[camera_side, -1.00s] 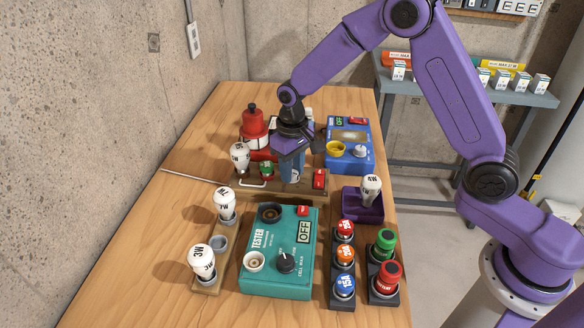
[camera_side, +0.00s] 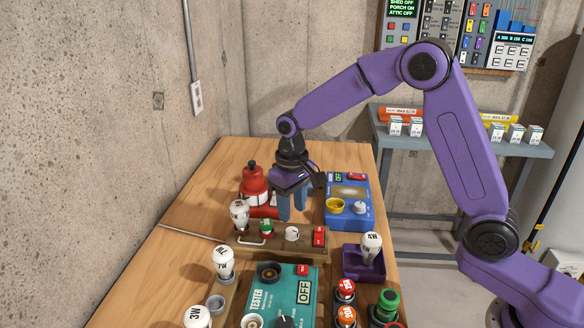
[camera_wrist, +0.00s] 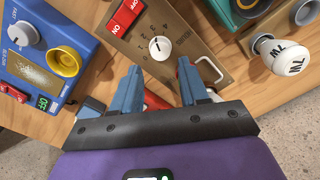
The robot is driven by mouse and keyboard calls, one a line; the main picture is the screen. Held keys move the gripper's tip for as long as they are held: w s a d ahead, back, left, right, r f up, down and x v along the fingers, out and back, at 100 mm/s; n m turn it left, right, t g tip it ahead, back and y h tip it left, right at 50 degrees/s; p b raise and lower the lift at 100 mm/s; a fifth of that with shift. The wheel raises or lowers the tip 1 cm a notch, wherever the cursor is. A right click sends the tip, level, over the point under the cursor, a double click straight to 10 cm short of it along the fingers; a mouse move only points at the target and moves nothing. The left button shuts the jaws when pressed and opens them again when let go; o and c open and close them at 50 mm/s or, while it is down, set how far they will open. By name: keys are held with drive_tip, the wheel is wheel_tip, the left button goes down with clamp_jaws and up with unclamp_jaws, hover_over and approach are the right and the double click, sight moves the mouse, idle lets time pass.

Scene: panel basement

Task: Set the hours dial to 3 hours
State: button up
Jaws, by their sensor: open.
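The hours dial is a white round knob (camera_side: 292,233) on a brown timer panel (camera_side: 275,246). It also shows in the wrist view (camera_wrist: 160,47), with a dark pointer mark and small numbers around it. I cannot read its setting surely. My gripper (camera_side: 292,215) is open, with its blue fingers pointing down just behind the panel in the side view. In the wrist view, the fingers (camera_wrist: 159,70) are apart and empty, just short of the dial, which lies ahead of the gap between them. A red switch (camera_side: 318,236) marked ON sits beside the dial.
A blue box (camera_side: 347,212) and a red lantern-like object (camera_side: 254,183) flank my gripper. A purple tray (camera_side: 363,262) and teal tester (camera_side: 270,305) stand nearer.

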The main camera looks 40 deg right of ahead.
sight(292, 231)
wheel_tip(292, 231, up, 11)
drive_tip(key=shift+r, duration=0.15)
drive_tip(key=shift+s, duration=0.1)
idle(0.3)
drive_tip(key=s+d+f+n, duration=0.2)
drive_tip(key=s+n, duration=0.1)
drive_tip(key=s, duration=0.8)
drive_tip(key=s+d+f+n, duration=0.2)
drive_tip(key=s+d+n, duration=0.1)
drive_tip(key=s, duration=0.8)
drive_tip(key=s+d+f+n, duration=0.2)
drive_tip(key=s+d+n, duration=0.1)
drive_tip(key=s, duration=0.8)
drive_tip(key=shift+d+f+n, duration=0.15)
drive_tip(key=shift+f+n, duration=0.05)
drive_tip(key=shift+n, duration=0.7)
